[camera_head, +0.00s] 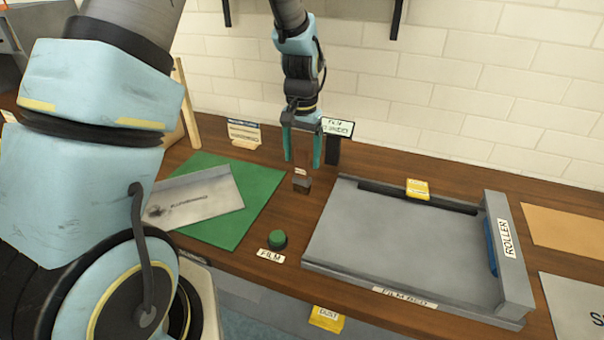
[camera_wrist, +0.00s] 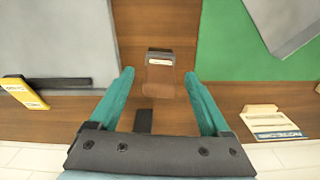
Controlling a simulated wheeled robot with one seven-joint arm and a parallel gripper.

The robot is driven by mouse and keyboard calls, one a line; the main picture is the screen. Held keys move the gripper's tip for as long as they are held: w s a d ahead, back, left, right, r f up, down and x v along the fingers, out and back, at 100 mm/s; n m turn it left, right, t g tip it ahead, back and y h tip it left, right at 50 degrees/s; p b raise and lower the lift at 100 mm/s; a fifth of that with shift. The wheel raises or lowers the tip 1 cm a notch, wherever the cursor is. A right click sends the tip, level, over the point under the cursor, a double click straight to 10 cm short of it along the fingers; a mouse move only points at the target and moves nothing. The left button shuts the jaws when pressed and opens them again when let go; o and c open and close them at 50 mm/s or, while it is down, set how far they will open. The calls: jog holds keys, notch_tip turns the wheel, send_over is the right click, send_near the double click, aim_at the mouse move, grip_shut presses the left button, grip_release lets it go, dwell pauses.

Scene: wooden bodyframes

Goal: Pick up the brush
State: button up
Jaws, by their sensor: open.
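What I take to be the brush (camera_head: 301,184) is a small dark block with a pale label, on the wooden bench between the green mat and the grey film bed. In the wrist view the brush (camera_wrist: 160,72) has a dark grey end, a white label and a brown part. My gripper (camera_head: 303,162) points down above it, teal fingers apart and empty. In the wrist view my gripper (camera_wrist: 158,76) has one finger on each side of the brush, with clear gaps. Whether the fingertips are level with it is hard to tell.
The film bed (camera_head: 385,240) with its roller (camera_head: 498,245) lies right. The green mat (camera_head: 258,185) bears a grey metal plate (camera_head: 198,199). A green button (camera_head: 278,239) is in front. A sign (camera_head: 338,127) on a dark post stands close behind the gripper. A brick wall is behind.

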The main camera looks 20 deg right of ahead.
jog(key=shift+c, duration=0.3)
grip_shut()
dwell(0.4)
